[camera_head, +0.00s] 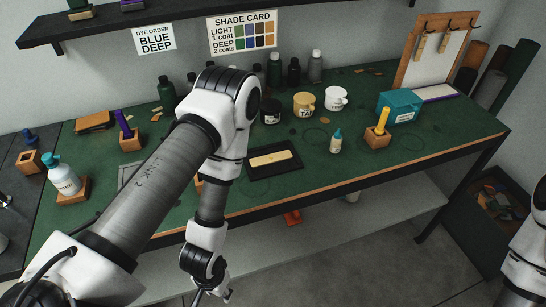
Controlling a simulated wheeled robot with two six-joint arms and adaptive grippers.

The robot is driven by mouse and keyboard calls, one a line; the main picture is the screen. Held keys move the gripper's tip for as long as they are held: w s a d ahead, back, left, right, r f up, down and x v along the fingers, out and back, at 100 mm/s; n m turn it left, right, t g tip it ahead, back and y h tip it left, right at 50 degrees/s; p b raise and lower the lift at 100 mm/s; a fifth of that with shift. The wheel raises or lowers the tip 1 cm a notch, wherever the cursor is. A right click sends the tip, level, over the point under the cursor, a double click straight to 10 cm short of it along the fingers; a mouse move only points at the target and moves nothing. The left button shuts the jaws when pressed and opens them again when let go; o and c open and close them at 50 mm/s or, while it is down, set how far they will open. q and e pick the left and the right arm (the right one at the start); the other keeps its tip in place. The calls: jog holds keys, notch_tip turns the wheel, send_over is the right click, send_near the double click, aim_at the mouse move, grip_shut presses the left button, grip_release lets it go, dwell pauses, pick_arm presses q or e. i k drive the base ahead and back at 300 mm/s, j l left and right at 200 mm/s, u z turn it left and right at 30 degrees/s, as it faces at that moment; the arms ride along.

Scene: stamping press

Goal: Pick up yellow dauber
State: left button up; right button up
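The yellow dauber (383,120) stands upright, its handle up, in a small wooden block (376,138) on the right part of the green bench top, in front of a teal box. No gripper is near it. My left arm reaches in from the bottom left, bends over the bench and hangs down in front of the bench edge; its wrist is at the bottom of the view and its gripper fingers are not visible. Only part of my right arm shows at the lower right edge, and its gripper is outside the view.
A teal box (399,106) stands behind the dauber. Cups and dark bottles line the back. A black tray (287,168) holds a pale strip. A purple dauber (124,124) stands at left. The green surface right of the dauber is clear.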

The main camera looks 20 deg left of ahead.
aim_at(380, 131)
jog(key=i+l, duration=0.15)
jog(key=l, duration=0.2)
jog(key=i+l+u, duration=0.15)
jog(key=l, duration=0.2)
jog(key=i+l, duration=0.2)
jog(key=l, duration=0.15)
jog(key=i+l+u, duration=0.1)
jog(key=l, duration=0.3)
jog(key=i+l+u, duration=0.1)
jog(key=l, duration=0.25)
jog(key=i+l, duration=0.2)
jog(key=l, duration=0.2)
